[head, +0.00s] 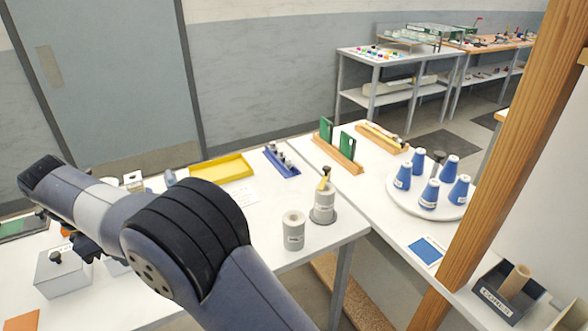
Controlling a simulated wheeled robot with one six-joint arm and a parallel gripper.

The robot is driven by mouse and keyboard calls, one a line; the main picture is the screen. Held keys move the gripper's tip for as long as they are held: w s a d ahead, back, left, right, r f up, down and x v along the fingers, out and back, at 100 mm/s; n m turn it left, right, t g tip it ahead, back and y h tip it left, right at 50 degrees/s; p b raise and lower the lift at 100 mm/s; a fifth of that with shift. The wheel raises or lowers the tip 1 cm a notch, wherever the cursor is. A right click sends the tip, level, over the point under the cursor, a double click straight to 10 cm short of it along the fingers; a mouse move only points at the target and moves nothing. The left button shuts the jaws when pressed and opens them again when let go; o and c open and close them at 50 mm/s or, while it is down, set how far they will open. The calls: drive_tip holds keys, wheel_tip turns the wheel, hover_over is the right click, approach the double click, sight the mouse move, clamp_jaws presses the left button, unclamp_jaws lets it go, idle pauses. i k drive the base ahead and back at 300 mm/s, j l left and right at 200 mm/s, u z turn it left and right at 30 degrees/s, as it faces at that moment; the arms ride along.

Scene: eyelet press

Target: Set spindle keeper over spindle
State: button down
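A pale labelled roll (324,208) stands upright on a round grey base near the table's front right corner. A brass-coloured upright piece (325,181), which looks like the spindle or something on it, sticks up from its top. I cannot pick out the spindle keeper for certain. A small black knob-like piece (55,257) on a white box at the left may be it, but I cannot tell. My gripper (86,246) is dark, at the left, above and just right of that box. My arm partly hides it; its fingers and any held thing are unclear.
A second pale roll (293,232) stands left of the based one. A yellow tray (221,168) and blue rack (281,162) lie behind. Blue cones stand on a round white platter (465,208). A wooden post (500,165) rises at the right, beside a box labelled CORES (497,301).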

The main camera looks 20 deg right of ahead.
sight(326, 168)
drive_tip(key=i+l+z, duration=0.15)
drive_tip(key=z, duration=0.3)
drive_tip(key=i+z, duration=0.25)
drive_tip(key=z, duration=0.15)
drive_tip(key=i+z, duration=0.2)
drive_tip(key=z, duration=0.25)
drive_tip(key=i, duration=0.15)
